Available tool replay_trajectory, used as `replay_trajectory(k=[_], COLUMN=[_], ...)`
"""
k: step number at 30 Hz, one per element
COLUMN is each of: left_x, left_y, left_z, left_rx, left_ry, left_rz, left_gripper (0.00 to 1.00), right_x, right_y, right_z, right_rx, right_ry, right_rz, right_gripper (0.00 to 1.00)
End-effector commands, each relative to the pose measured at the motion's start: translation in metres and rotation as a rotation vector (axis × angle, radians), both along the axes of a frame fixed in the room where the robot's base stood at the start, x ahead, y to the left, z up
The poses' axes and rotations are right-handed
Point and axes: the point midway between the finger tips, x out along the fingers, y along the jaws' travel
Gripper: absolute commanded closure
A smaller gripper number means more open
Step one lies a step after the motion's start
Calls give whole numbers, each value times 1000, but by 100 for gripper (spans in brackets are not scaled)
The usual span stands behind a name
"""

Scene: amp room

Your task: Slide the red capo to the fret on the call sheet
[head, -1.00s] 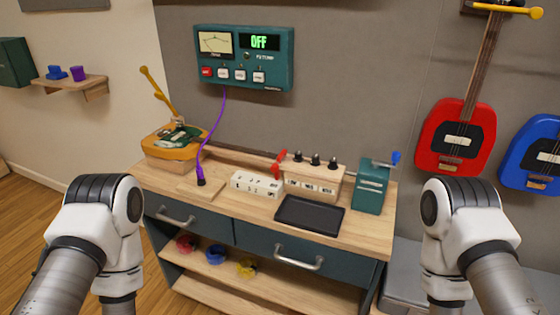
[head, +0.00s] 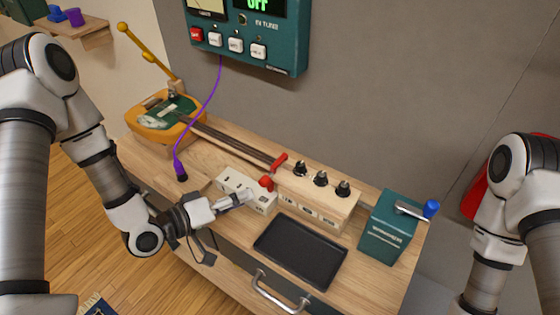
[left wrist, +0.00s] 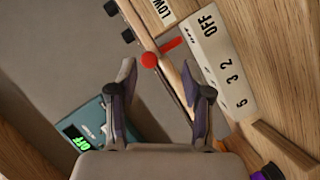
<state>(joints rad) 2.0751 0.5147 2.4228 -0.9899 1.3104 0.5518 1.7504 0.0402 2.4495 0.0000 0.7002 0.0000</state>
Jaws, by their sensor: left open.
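The red capo (head: 279,161) sits across the dark neck of the yellow guitar (head: 165,115), near the neck's right end. Its round red knob (head: 266,183) is on the near side. My left gripper (head: 238,199) is open and empty over the white block, just left of the knob. In the left wrist view, the knob (left wrist: 149,60) shows between the fingertips of my left gripper (left wrist: 159,70), with no visible grip on it. The white block (left wrist: 222,60) reads "5 3 2 OFF". I cannot identify a call sheet. My right gripper is out of view.
A wooden box with black knobs (head: 318,200) stands right of the capo. A black tray (head: 300,250) lies in front. A teal crank box (head: 391,228) is at the right. A purple cable (head: 205,113) hangs near the neck. A teal panel (head: 255,45) is above.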

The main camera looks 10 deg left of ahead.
Motion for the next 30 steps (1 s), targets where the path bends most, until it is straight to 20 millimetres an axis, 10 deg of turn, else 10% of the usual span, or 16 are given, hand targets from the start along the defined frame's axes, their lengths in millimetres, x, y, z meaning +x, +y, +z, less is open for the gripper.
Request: replay_trajectory(k=[30], left_x=[67], left_y=[-43], left_z=[-1], left_rx=[-7], left_ry=[-32], left_rz=[18], left_gripper=[57], right_x=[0], right_y=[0], right_z=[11], right_rx=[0], right_ry=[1], right_rz=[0], right_gripper=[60])
